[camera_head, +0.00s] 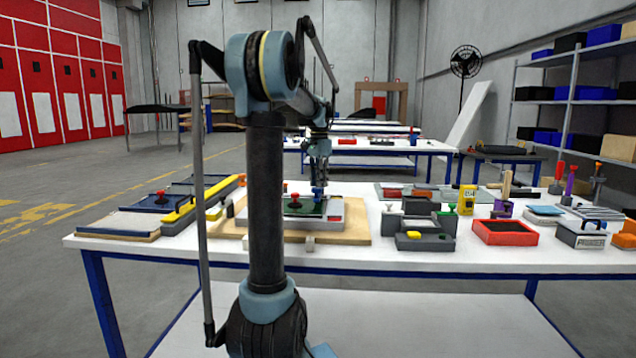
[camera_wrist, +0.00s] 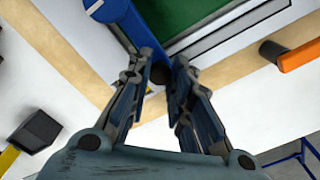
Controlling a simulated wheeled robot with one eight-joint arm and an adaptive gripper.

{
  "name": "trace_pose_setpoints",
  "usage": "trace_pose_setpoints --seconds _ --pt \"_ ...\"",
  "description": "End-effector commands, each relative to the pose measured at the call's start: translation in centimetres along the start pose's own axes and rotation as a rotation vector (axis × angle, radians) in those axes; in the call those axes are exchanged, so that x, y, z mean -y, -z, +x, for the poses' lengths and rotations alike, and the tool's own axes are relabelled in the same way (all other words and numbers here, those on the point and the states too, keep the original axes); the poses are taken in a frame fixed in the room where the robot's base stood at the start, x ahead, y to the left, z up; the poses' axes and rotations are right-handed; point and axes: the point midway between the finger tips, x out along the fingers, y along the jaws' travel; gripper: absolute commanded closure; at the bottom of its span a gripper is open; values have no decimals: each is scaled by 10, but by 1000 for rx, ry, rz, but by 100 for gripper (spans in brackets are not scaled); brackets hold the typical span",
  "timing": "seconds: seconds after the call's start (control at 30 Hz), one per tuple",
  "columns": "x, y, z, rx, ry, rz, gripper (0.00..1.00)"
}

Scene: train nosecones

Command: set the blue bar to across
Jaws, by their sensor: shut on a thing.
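The blue bar (camera_wrist: 122,18) runs from the top of the wrist view down to my gripper (camera_wrist: 162,64), with a white mark near its upper end. My gripper's fingers are shut on its near end, where a dark round tip shows between them. In the head view the bar is a small blue spot (camera_head: 318,193) under my gripper (camera_head: 319,184), at the right part of a green panel (camera_head: 304,209). The green panel also shows beside the bar in the wrist view (camera_wrist: 195,22). The bar's far end is out of the wrist view.
The panel's pale housing sits on a wooden board (camera_head: 358,232) on the white table. A red knob (camera_head: 295,199) stands close left of my gripper. An orange handle (camera_wrist: 302,54) and a black block (camera_wrist: 36,131) lie nearby. Grey trays (camera_head: 424,238) stand to the right.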

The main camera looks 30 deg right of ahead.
Motion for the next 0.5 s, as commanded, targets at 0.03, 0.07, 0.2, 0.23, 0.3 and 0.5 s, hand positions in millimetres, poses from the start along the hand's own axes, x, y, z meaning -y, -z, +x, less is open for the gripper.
trace_pose_setpoints --seconds 0.03,0.07,0.2,0.23,0.3,0.5 --pt "1 -2 0 3 2 -2 100" --pt "1 -2 0 4 2 -2 100" --pt "1 -2 0 4 3 -2 59" --pt "1 -1 0 4 2 -2 59" --pt "0 -1 0 3 2 -1 59" --pt "0 0 0 3 1 0 59"
